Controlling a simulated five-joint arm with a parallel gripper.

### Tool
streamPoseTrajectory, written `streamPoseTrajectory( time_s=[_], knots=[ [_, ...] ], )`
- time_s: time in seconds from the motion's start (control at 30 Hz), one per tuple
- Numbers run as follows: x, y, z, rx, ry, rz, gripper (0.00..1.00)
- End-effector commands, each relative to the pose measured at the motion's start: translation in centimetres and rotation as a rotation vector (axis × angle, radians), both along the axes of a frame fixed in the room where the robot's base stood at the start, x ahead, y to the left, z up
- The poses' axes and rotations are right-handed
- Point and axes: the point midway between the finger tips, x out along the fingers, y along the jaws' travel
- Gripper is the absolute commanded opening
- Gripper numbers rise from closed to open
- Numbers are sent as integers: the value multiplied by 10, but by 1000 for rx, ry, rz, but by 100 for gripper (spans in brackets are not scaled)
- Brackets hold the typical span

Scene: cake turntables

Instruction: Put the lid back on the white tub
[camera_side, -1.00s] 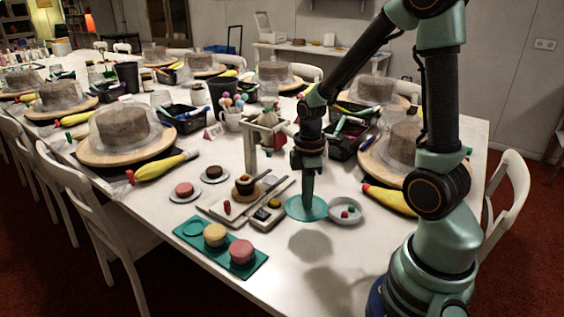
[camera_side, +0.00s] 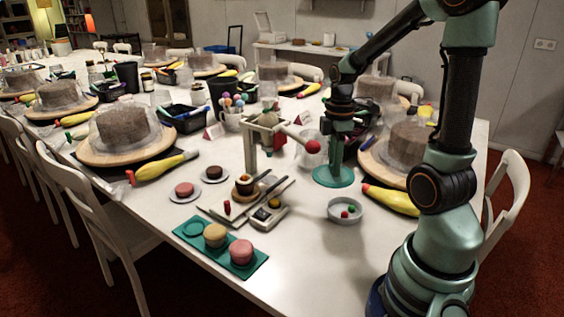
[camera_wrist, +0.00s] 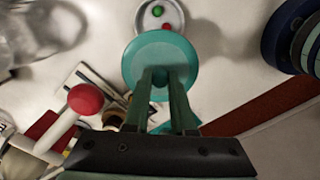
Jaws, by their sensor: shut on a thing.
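The lid (camera_side: 333,177) is a round teal disc with a small knob. My gripper (camera_side: 336,162) is shut on the lid's knob and holds the disc roughly level. In the wrist view the lid (camera_wrist: 160,47) hangs between my fingers (camera_wrist: 160,80). The white tub (camera_side: 345,218) is a shallow round dish, open at the top, with small red and green pieces inside. In the side view the lid is behind the tub and apart from it. In the wrist view the tub (camera_wrist: 143,17) shows just beyond the lid's edge, partly covered by it.
A wooden press with a red-knobbed lever (camera_side: 313,146) stands left of the lid. A yellow piping bag (camera_side: 391,199) lies to the right, beside a covered cake on a turntable (camera_side: 405,143). A teal tray (camera_side: 220,245) with macarons sits at front left. Table in front of the tub is clear.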

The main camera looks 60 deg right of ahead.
Motion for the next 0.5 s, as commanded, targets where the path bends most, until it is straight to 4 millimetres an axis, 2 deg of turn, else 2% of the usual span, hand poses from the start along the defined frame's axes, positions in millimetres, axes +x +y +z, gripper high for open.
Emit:
streamPoseTrajectory(
  time_s=[0.1,0.2,0.5],
  knots=[
    [-17,-22,-22,4,4,-6,0],
    [-26,-32,-32,2,2,-3,0],
    [-30,-37,-49,1,1,2,0]
  ],
)
